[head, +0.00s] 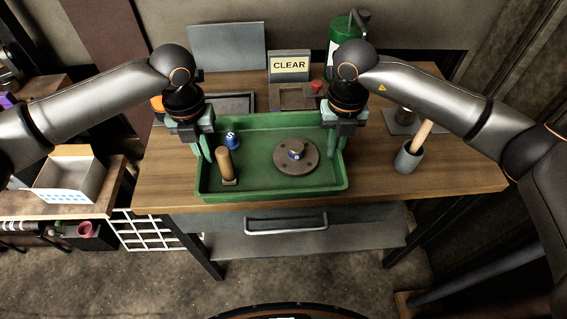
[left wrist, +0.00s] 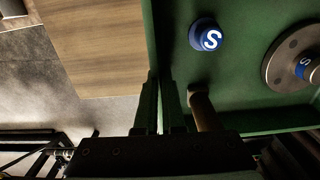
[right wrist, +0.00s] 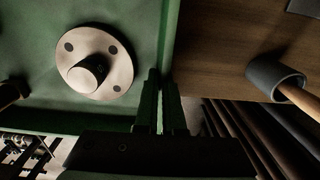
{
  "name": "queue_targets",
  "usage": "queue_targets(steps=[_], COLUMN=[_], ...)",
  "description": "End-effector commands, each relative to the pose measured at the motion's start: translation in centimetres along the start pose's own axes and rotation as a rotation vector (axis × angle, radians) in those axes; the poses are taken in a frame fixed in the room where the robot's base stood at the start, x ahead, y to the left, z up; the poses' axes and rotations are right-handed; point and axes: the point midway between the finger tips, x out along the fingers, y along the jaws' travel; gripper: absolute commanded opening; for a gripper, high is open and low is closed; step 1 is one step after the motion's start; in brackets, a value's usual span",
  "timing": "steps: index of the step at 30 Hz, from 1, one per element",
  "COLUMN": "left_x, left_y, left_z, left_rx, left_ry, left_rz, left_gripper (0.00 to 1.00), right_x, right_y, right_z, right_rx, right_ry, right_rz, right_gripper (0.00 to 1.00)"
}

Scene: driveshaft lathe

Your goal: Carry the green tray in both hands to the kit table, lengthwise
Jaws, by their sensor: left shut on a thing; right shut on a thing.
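The green tray (head: 262,186) is at the front edge of the wooden table, its long side running left to right. In it are a round metal flange (head: 296,158), a blue cap marked S (head: 232,139) and a tan cylinder (head: 226,164). My left gripper (head: 204,156) is shut on the tray's left wall (left wrist: 150,45). My right gripper (head: 333,148) is shut on its right wall (right wrist: 169,40). I cannot tell whether the tray rests on the table or is slightly raised.
A lower bench at left holds an open white box (head: 66,178). Bare floor lies in front.

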Motion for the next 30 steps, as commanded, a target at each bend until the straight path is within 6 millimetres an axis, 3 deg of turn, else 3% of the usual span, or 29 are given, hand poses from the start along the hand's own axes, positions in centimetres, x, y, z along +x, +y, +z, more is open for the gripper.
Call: queue_targets(steps=[14, 30], left_x=[0.4, 3.0], left_y=[0.4, 0.4], left_z=[0.1, 0.1], left_rx=[-0.006, -0.006], left_ry=[0.0, -0.001], left_rz=[0.008, 0.008], left_gripper=[0.0, 0.0], right_x=[0.3, 3.0], right_y=[-0.3, -0.3], right_z=[0.1, 0.1], right_rx=[0.006, 0.006], right_ry=[-0.002, -0.002], right_rz=[-0.007, -0.007], right_gripper=[0.0, 0.0])
